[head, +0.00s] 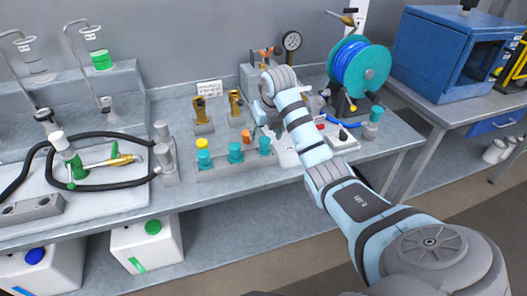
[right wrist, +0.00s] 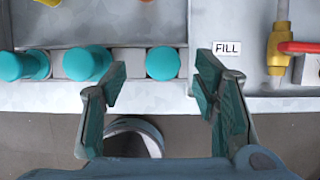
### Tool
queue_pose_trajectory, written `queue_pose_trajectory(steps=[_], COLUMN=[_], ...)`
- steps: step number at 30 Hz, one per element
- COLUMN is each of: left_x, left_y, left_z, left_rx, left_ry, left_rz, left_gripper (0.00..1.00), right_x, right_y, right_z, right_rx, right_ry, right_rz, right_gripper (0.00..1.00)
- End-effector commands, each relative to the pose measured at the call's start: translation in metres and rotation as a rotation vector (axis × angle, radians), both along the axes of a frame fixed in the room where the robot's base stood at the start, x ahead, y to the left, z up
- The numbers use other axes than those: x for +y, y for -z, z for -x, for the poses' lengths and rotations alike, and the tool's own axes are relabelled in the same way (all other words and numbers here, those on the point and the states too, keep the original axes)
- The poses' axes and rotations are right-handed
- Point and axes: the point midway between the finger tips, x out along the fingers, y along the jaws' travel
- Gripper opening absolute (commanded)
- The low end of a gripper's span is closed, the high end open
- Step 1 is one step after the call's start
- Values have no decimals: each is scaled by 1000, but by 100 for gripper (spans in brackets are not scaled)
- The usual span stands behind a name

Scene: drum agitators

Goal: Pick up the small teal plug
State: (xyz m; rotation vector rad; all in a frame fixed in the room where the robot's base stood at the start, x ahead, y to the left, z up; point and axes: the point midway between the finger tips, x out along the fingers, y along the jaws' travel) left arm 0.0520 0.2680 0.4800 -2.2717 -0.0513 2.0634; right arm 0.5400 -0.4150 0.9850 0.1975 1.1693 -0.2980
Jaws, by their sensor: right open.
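Three teal plugs stand in a row in a grey rack (head: 222,170): the left plug (head: 204,158), the middle plug (head: 236,152) and the right plug (head: 265,145). In the right wrist view the rightmost teal plug (right wrist: 163,63) looks smallest, beside a larger teal plug (right wrist: 92,63). My right gripper (head: 262,113) is above and behind the right end of the rack. In the right wrist view my right gripper (right wrist: 157,78) is open and empty, with the rightmost plug seen between its fingertips. Contact cannot be told. My left gripper is out of view.
A white FILL label (right wrist: 227,48) lies just right of the rightmost plug. A hose reel (head: 358,70) and blue oven (head: 440,50) are right. The bench front edge is close.

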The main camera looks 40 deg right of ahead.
Motion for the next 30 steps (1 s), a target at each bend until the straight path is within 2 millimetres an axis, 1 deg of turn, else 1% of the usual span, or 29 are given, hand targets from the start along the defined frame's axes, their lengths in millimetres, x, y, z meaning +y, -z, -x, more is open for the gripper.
queue_pose_trajectory(steps=[2, 6, 9, 15, 17, 18, 25, 30], left_x=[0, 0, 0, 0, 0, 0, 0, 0], left_y=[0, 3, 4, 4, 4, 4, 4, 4], left_z=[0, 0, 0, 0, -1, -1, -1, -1], left_rx=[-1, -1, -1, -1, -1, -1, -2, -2], left_ry=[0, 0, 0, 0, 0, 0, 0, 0], left_rz=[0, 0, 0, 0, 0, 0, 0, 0], left_gripper=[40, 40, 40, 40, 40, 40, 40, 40], right_x=[-2, -6, -8, -8, -8, -8, -8, -9], right_y=[10, 37, 49, 50, 50, 50, 50, 50], right_z=[-2, -10, -15, -16, -16, -16, -16, -16], right_rx=[3, 3, 3, -1, -1, -1, 0, 0], right_ry=[0, 0, 0, -2, -2, -2, -2, -2], right_rz=[-1, -2, -2, -1, -1, -1, -1, -1], right_gripper=[55, 55, 55, 55, 47, 41, 4, 4])
